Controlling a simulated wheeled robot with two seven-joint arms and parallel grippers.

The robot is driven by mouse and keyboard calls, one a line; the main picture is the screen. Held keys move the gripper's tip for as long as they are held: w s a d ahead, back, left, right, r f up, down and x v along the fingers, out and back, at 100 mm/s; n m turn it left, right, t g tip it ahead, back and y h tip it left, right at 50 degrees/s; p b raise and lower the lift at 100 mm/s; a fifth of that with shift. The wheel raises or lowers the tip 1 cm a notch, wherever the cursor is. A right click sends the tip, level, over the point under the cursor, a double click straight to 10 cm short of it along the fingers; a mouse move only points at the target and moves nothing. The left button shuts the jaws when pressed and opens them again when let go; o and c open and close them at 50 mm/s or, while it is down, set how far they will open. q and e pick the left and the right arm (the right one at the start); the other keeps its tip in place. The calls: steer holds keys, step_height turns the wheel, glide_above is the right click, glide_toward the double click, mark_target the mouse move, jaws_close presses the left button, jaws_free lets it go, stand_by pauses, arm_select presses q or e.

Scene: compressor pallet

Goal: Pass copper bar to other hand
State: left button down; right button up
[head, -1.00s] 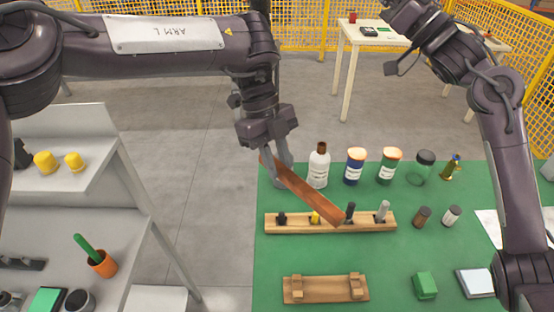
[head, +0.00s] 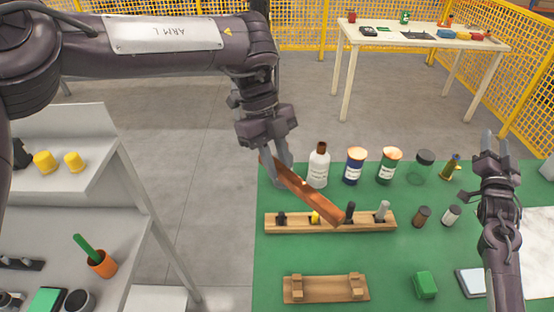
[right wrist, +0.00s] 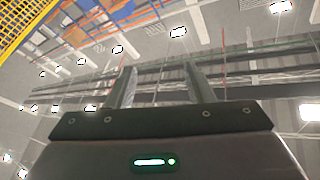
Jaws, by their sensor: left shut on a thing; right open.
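The copper bar (head: 308,196) is a long flat orange-brown bar. My left gripper (head: 281,172) is shut on it near its upper left end and holds it slanting down to the right. In the head view the bar overlaps the wooden block with tools; its exact height above the table I cannot tell. My right gripper (head: 497,148) is raised at the right side of the green table, fingers up, well apart from the bar. In the right wrist view my right gripper (right wrist: 158,88) is open and empty, facing the ceiling.
The green table (head: 385,255) bears a wooden tool block (head: 380,226), a wooden rack (head: 326,290), a white bottle (head: 318,167), several jars and a green block (head: 425,285). A grey shelf (head: 120,190) stands at left. A white table (head: 400,42) and yellow fence are behind.

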steer(key=s+d+f+m+g+h, duration=0.2)
steer(key=s+d+f+g+h, duration=0.3)
steer(key=s+d+f, duration=0.6)
steer(key=s+d+f+g+h, duration=0.2)
steer(key=s+d+f+g, duration=0.3)
steer(key=s, duration=0.7)
steer(key=s+d+f+g+h, duration=0.15)
steer(key=s+d+f, duration=0.35)
steer(key=s, duration=0.6)
steer(key=s+a+f+m+g+y, duration=0.1)
steer(key=s+a+f+g+y, duration=0.15)
steer(key=s+f, duration=0.45)
steer(key=a+f+n+g+y, duration=0.1)
steer(key=a+f+n+y, duration=0.65)
steer(key=a+f, duration=1.8)
steer(key=s+a+f+n+g+y, duration=0.1)
steer(key=s+a+f+n+y, duration=0.1)
steer(key=a, duration=0.6)
steer(key=s+a+f+n+g+y, duration=0.1)
steer(key=s+a+f+n+y, duration=0.1)
steer(key=s+a+f, duration=0.3)
steer(key=s+a+f+n+g+y, duration=0.2)
steer(key=s+a, duration=0.3)
steer(key=a, duration=0.6)
steer(key=shift+f+n, duration=0.45)
steer(key=shift+f, duration=0.2)
steer(key=shift+w, duration=0.1)
